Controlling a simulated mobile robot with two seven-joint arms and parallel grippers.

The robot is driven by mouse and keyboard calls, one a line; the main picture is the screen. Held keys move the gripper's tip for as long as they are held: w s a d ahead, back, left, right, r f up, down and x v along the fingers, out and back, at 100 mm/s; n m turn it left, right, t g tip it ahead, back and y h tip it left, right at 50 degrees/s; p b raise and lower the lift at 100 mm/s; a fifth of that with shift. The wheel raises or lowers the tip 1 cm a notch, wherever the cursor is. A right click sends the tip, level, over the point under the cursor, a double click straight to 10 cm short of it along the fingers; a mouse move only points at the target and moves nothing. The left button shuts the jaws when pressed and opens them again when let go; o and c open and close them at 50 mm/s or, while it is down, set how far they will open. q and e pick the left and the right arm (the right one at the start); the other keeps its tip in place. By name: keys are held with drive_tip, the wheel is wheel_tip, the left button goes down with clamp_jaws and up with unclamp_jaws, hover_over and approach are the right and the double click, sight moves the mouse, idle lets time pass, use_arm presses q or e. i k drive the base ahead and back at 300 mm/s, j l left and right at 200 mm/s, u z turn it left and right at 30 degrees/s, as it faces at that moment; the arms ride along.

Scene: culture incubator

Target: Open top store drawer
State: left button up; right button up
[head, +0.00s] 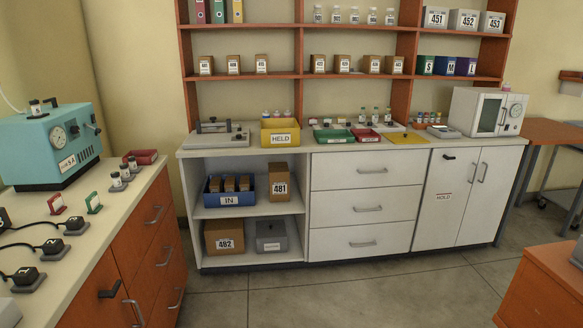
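A white cabinet across the room has a stack of three drawers in its middle. The top drawer (366,171) looks shut, and its grey bar handle (369,184) is at its middle. The middle drawer (366,207) and the bottom drawer (365,241) below it look shut too. No label that names the store shows on these drawers. Neither of my grippers is in view.
Open shelves with a blue IN bin (231,200) are left of the drawers, and a double-door cupboard (458,197) marked HOLD is right. An orange-fronted bench (139,250) stands at left, an orange cabinet (545,287) at lower right. The floor (350,290) between is clear.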

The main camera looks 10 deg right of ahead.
sight(329, 170)
drive_tip(key=i+z, duration=0.25)
drive_tip(key=i, duration=1.15)
drive_tip(key=i+l+u, duration=0.2)
drive_tip(key=i, duration=0.3)
drive_tip(key=i+l+u, duration=0.25)
drive_tip(key=i+l, duration=0.3)
drive_tip(key=l, duration=0.2)
drive_tip(key=i+l+u, duration=0.15)
drive_tip(key=l, duration=0.2)
drive_tip(key=i+l, duration=0.2)
drive_tip(key=l, duration=0.2)
drive_tip(key=i+l+u, duration=0.15)
drive_tip(key=l, duration=0.2)
